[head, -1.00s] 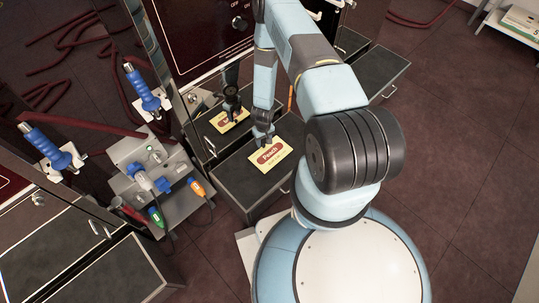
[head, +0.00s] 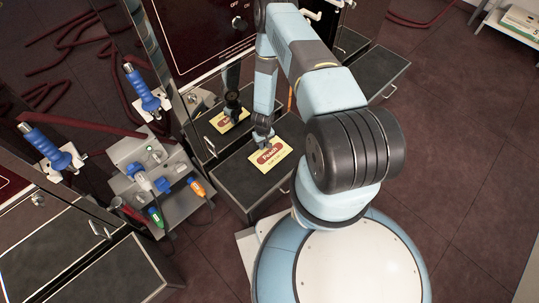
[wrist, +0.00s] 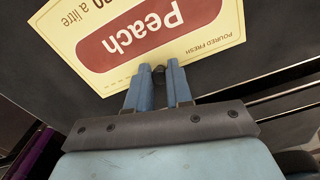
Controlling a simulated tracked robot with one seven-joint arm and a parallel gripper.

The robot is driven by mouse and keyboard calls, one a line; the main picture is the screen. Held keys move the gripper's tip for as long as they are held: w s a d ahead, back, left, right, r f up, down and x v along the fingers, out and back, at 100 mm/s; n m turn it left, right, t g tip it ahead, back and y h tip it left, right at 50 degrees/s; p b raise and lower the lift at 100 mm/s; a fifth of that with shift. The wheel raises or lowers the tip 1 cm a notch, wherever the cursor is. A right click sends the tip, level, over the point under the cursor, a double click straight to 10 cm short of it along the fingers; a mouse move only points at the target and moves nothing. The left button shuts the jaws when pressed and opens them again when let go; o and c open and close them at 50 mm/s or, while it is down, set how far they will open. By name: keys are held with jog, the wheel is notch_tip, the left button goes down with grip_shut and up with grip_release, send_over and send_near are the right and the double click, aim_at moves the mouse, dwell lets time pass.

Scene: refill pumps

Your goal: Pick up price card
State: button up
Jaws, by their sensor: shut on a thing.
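The price card (head: 271,157) is cream with a red oval reading "Peach". It is at the dark box-shaped ledge (head: 236,185) in front of the pump. In the wrist view the card (wrist: 208,30) fills the upper middle, with its "Poured fresh" edge at my fingertips. My gripper (head: 263,140) points down at the card's upper edge. In the wrist view my gripper (wrist: 161,74) is shut on that edge, its two blue fingers close together. I cannot tell whether the card is clear of the ledge.
The dark reflective pump front (head: 205,55) stands right behind the card and mirrors it. Blue-handled nozzles (head: 52,149) and a grey bracket with plugs (head: 150,165) are to the left. An open dark drawer (head: 385,72) is at the upper right.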

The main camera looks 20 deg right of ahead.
aim_at(268, 155)
grip_shut()
jog(key=shift+r, duration=0.5)
notch_tip(268, 155, up, 2)
jog(key=shift+r, duration=0.15)
jog(key=s+d+r, duration=0.1)
jog(key=s+r, duration=1.3)
jog(key=shift+r, duration=0.4)
